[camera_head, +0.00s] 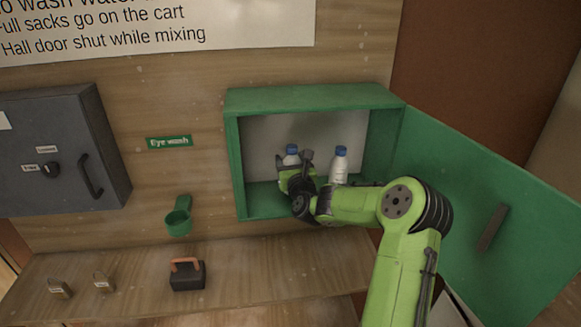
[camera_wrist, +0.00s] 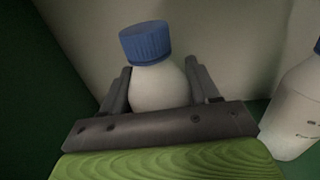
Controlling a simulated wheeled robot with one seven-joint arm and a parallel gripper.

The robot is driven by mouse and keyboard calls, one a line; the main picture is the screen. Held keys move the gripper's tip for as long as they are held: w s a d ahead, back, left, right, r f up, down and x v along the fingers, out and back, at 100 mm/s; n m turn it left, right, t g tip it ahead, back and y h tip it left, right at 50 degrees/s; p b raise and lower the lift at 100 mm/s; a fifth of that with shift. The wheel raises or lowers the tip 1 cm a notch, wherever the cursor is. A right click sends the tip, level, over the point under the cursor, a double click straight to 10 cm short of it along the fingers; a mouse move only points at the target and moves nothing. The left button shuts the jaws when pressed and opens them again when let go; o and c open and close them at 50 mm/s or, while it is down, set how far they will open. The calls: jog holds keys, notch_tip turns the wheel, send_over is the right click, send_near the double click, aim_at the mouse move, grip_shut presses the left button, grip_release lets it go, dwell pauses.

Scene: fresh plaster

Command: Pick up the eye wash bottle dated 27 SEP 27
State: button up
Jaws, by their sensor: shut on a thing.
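Two white eye wash bottles with blue caps stand in the open green cabinet (camera_head: 232,160). My gripper (camera_head: 292,168) reaches into the cabinet and is shut on the left bottle (camera_head: 291,153). In the wrist view this bottle (camera_wrist: 160,85) sits between my two fingers (camera_wrist: 158,90), its cap and shoulder showing above the gripper body. Its label is hidden, so I cannot read its date. The right bottle (camera_head: 339,165) stands apart from my gripper, and part of it shows at the wrist view's right edge (camera_wrist: 295,115). Its print is too small to read.
The cabinet door (camera_head: 480,190) is swung open to the right. A green eyewash cup holder (camera_head: 178,216) is on the wall, left of the cabinet. A grey box (camera_head: 60,150) hangs further left. Padlocks (camera_head: 58,289) and a black case (camera_head: 187,275) lie on the shelf below.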

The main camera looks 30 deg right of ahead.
notch_tip(320, 180, up, 6)
jog(key=shift+f+p, duration=0.1)
jog(key=shift+p, duration=0.5)
jog(key=a+b+v, duration=0.1)
jog(key=b+v, duration=0.2)
jog(key=v, duration=1.6)
jog(key=shift+a+f+b, duration=0.2)
jog(key=shift+f+b, duration=0.2)
